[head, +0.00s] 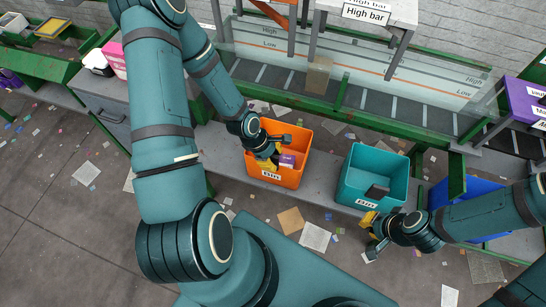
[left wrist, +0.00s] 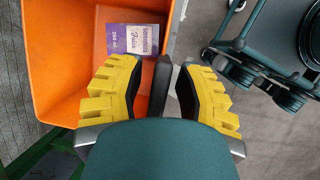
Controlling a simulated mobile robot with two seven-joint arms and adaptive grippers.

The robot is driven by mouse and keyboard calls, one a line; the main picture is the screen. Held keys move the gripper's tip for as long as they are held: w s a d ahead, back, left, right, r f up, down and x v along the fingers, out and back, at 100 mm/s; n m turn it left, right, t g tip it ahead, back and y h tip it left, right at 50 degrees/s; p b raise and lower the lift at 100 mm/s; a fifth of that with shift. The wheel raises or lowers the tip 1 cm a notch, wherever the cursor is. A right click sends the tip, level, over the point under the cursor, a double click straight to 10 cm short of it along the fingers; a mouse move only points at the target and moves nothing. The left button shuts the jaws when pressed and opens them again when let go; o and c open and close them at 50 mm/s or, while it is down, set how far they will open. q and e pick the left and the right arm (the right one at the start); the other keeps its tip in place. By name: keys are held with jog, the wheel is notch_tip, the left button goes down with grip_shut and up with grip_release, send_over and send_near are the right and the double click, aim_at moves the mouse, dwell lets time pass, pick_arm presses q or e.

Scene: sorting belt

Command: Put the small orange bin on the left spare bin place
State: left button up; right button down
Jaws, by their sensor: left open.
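The orange bin (head: 291,181) stands on the grey ledge in the middle of the head view, with a purple and white box (head: 287,160) inside. My left gripper (head: 268,162) is at the bin's left part, reaching down to it. In the left wrist view its yellow fingers (left wrist: 161,92) are apart; the left one is over the bin's inside (left wrist: 65,60) and the right one is outside its wall. I cannot tell whether they touch the rim. I cannot make out the left spare bin place.
A teal bin (head: 352,180) with a dark item (head: 377,192) stands right of the orange one. A blue bin (head: 440,190) is partly behind my right arm. A green-framed belt with clear panels runs behind. Paper scraps litter the floor.

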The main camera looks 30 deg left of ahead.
pick_arm(q)
jog(key=p+v, duration=0.4)
jog(key=v, duration=0.8)
jog(key=s+d+f+m, duration=0.1)
jog(key=d+f+m, duration=0.1)
jog(key=d+m, duration=0.7)
jog(key=s+d+f+m, duration=0.1)
jog(key=d+f+m, duration=0.2)
jog(key=d+m, duration=0.6)
jog(key=shift+m+g, duration=0.3)
jog(key=shift+m, duration=0.3)
